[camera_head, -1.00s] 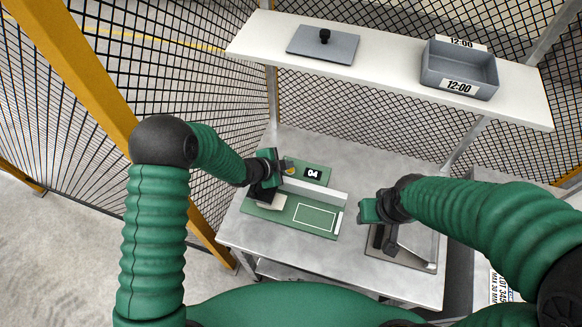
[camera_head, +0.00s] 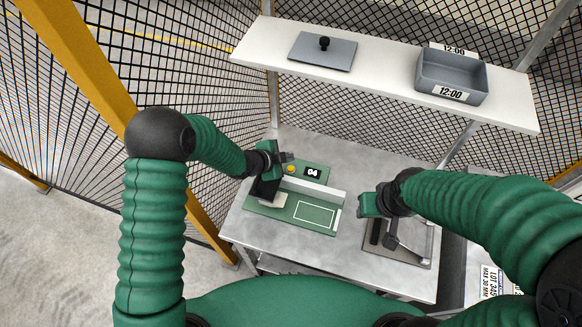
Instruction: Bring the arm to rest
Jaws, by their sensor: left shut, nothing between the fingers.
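A green board (camera_head: 293,212) lies on the metal table, with a white-outlined rectangle, a pale raised bar (camera_head: 312,190), a display reading 04 (camera_head: 313,172) and a yellow round spot (camera_head: 291,169). My left gripper (camera_head: 272,160) is shut and empty, over the back left of the board beside the yellow spot.
A white shelf (camera_head: 390,78) spans the back, holding a grey plate with a black knob (camera_head: 323,46) and a grey bin labelled 12:00 (camera_head: 452,75). Mesh fencing and a yellow post (camera_head: 75,60) enclose the left. Bare table (camera_head: 350,150) shows behind the board.

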